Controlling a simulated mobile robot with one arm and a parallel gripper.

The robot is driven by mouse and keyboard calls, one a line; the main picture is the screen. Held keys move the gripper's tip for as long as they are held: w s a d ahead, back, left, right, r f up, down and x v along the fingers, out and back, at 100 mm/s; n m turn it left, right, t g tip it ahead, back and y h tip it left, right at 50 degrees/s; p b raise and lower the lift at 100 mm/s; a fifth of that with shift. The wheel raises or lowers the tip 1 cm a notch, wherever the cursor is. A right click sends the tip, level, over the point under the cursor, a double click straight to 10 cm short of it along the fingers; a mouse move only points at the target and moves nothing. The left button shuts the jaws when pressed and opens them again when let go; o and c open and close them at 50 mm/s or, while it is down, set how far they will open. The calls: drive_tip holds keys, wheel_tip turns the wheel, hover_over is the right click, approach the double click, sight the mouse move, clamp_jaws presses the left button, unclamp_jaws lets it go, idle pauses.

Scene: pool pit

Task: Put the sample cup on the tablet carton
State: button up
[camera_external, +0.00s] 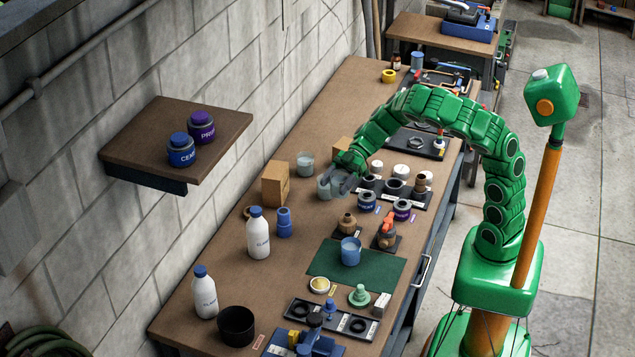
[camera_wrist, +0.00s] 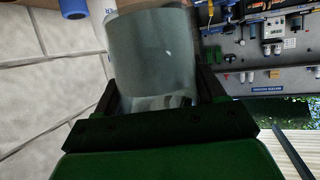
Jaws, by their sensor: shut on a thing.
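My gripper (camera_external: 338,184) is shut on a clear, greyish cup (camera_external: 324,188), which looks like the sample cup. In the wrist view the cup (camera_wrist: 152,55) fills the space between the dark fingers (camera_wrist: 160,98). I cannot tell whether its base is clear of the bench. A plain brown carton (camera_external: 274,186) stands upright on the bench, left of the held cup and apart from it; it appears to be the tablet carton. A second brown box (camera_external: 341,148) is partly hidden behind my gripper.
Another clear cup (camera_external: 305,163) stands just behind the held one. A blue capped bottle (camera_external: 284,222) and a white bottle (camera_external: 258,236) stand in front of the carton. Dark trays with jars (camera_external: 396,187) lie to the right. A wall shelf (camera_external: 226,125) overhangs at left.

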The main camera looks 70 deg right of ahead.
drive_tip(key=w+d+r+m+t+h, duration=0.25)
drive_tip(key=w+d+r, duration=0.2)
drive_tip(key=w, duration=0.25)
drive_tip(key=w+d+r+m+t+h, duration=0.1)
drive_tip(key=w+d+r+m+t, duration=0.25)
drive_tip(key=w+r, duration=0.3)
hover_over(270, 171)
drive_tip(key=shift+n, duration=0.3)
drive_tip(key=shift+a+f, duration=0.1)
drive_tip(key=shift+f, duration=5.45)
wheel_tip(270, 171, down, 3)
drive_tip(key=shift+r, duration=0.1)
drive_tip(key=o, duration=1.2)
drive_tip(key=shift+c, duration=0.2)
